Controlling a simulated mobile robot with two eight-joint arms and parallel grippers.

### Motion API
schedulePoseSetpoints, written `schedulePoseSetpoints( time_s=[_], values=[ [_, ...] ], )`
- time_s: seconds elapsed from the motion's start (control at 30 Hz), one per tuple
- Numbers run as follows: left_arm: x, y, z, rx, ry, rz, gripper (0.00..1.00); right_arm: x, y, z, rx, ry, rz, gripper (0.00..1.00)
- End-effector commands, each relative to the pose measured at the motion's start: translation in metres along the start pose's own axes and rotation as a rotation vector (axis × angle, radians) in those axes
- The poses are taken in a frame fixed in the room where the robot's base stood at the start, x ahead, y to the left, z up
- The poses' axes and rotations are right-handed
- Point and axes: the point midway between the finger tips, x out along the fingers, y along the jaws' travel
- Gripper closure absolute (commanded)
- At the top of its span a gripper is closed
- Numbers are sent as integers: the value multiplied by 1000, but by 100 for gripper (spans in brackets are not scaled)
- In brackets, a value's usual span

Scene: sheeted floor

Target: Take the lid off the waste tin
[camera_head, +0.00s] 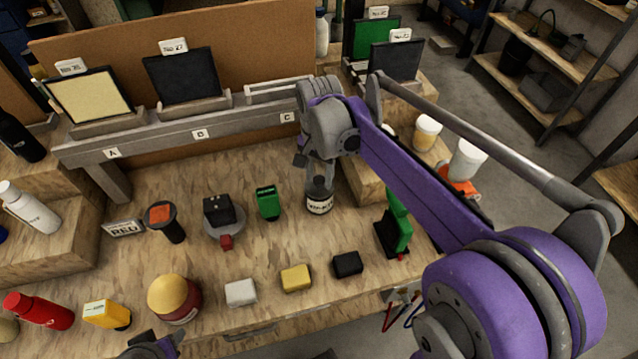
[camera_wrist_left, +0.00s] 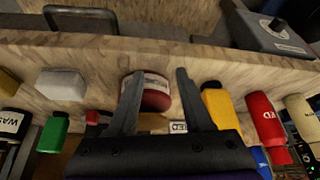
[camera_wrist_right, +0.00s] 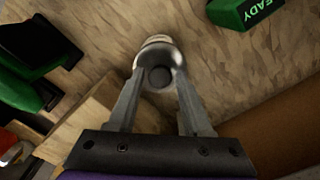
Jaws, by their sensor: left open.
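The waste tin (camera_head: 320,203) is a small dark tin with a white label, upright on the wooden bench. Its dark lid (camera_head: 319,187) is on top, partly hidden by my right gripper (camera_head: 319,172). In the right wrist view, the lid's round dark knob (camera_wrist_right: 160,77) shows between the open fingers of my right gripper (camera_wrist_right: 160,80). I cannot tell whether the fingers touch the lid. My left gripper (camera_wrist_left: 160,72) is open and empty at the bench's front edge, with a red jar (camera_wrist_left: 156,92) beyond its fingers.
A green box (camera_head: 268,202) stands left of the tin, and a green-and-black device (camera_head: 395,230) stands right of it. White, yellow (camera_head: 296,278) and black blocks lie in front. The yellow-topped red jar (camera_head: 175,298) is front left. A grey rail (camera_head: 200,132) runs behind.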

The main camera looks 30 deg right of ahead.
Motion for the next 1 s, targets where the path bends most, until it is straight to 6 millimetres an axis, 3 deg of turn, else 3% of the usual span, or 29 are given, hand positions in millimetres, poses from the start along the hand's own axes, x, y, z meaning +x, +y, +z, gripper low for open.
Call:
schedulePoseSetpoints(
  time_s=[0.03, 0.27, 0.67, 1.0],
  values=[
    [0, 0, 0, 0, 0, 0, 50, 0, 0, 0, 0, 0, 0, 61],
    [0, 0, 0, 0, 0, 0, 50, 0, 0, 0, 0, 0, 0, 100],
    [-1, 0, 0, 0, 0, 0, 50, -8, 0, 0, 0, 0, 0, 100],
    [-5, 0, -4, 0, 3, 0, 50, -72, 0, 0, 0, 0, 0, 100]
  ],
)
